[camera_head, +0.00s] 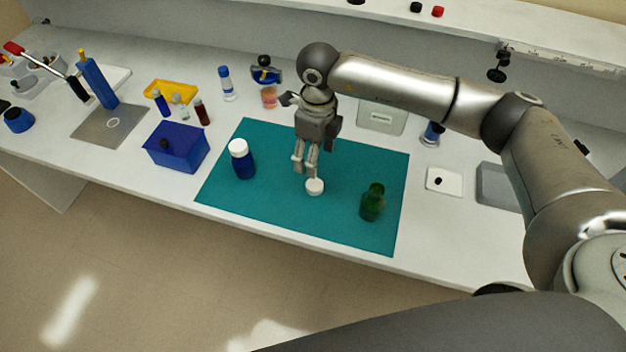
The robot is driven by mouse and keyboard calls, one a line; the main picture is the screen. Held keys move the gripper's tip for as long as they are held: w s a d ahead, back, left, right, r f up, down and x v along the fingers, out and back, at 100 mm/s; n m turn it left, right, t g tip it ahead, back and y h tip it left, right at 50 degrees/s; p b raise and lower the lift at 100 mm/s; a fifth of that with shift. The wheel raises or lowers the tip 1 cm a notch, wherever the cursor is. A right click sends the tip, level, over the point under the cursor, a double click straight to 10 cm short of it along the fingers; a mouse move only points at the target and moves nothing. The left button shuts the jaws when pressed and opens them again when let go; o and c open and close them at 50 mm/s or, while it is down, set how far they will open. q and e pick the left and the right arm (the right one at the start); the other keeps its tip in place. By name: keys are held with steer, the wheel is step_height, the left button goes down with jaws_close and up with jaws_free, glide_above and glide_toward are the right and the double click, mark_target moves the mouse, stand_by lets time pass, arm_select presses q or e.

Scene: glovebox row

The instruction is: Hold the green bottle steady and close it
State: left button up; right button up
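The green bottle (372,203) stands upright on the right part of a teal mat (270,215), with no cap seen on its neck. A small white cap (315,188) is on or just above the mat, left of the bottle. My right gripper (306,173) points down directly above the cap, its fingertips at or very near it. A narrow gap shows between the fingers; whether they grip the cap is not clear. Nothing touches the green bottle. My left gripper is out of view.
A blue bottle with white cap (242,160) stands on the mat's left part. A blue box (175,147), yellow tray (171,92) and small vials lie left of the mat. A white plate (444,181) lies to the right. The mat's front is clear.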

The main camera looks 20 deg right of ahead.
steer(key=shift+w+d+r, duration=0.1)
steer(key=shift+d+r, duration=0.05)
steer(key=shift+d, duration=0.3)
steer(key=p, duration=0.2)
glide_above(317, 182)
step_height(317, 182, down, 5)
steer(key=shift+r, duration=0.15)
steer(key=shift+f, duration=0.5)
